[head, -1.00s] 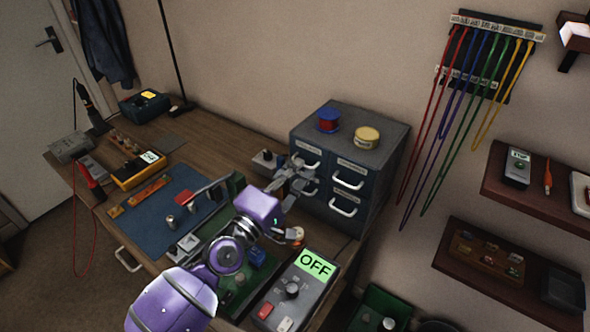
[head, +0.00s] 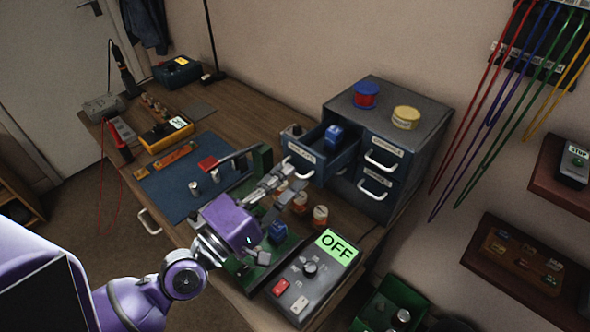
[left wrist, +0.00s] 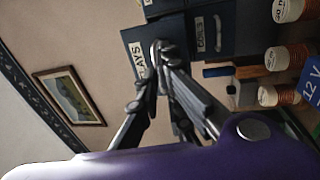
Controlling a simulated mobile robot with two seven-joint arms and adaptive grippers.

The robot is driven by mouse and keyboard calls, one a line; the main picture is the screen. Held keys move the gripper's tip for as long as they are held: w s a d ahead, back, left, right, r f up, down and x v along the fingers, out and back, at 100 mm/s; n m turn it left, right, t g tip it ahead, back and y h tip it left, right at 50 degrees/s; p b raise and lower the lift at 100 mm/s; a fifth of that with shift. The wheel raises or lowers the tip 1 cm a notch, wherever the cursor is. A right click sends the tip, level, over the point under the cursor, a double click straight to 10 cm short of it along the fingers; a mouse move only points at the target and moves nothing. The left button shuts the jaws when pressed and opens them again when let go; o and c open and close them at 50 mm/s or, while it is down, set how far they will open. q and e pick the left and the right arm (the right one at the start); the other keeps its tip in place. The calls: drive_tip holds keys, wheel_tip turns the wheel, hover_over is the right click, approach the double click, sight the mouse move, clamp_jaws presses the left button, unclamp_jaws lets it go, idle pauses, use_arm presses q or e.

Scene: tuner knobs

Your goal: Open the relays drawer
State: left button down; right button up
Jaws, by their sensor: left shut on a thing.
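The relays drawer (head: 303,158) is the upper left drawer of the dark blue cabinet. It stands pulled out, with a blue block (head: 333,138) visible inside. My left gripper (head: 287,171) reaches up to the drawer's front and is shut on its pale handle. In the left wrist view, the fingers (left wrist: 159,63) meet at the handle beside a label ending in "AYS" (left wrist: 137,62). The right gripper is not in view.
Red and yellow spools (head: 406,117) stand on the cabinet top. Copper coils (head: 320,216) and a box reading OFF (head: 312,272) lie in front of the cabinet. A blue mat (head: 185,185) covers the bench to the left. Cables hang on the wall at right.

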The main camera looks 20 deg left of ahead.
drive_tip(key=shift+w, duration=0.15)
use_arm(q)
drive_tip(key=c, duration=2)
unclamp_jaws()
drive_tip(key=shift+o, duration=0.3)
drive_tip(key=v, duration=1.2)
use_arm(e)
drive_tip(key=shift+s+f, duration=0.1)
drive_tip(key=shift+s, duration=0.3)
use_arm(q)
drive_tip(key=shift+a, duration=0.1)
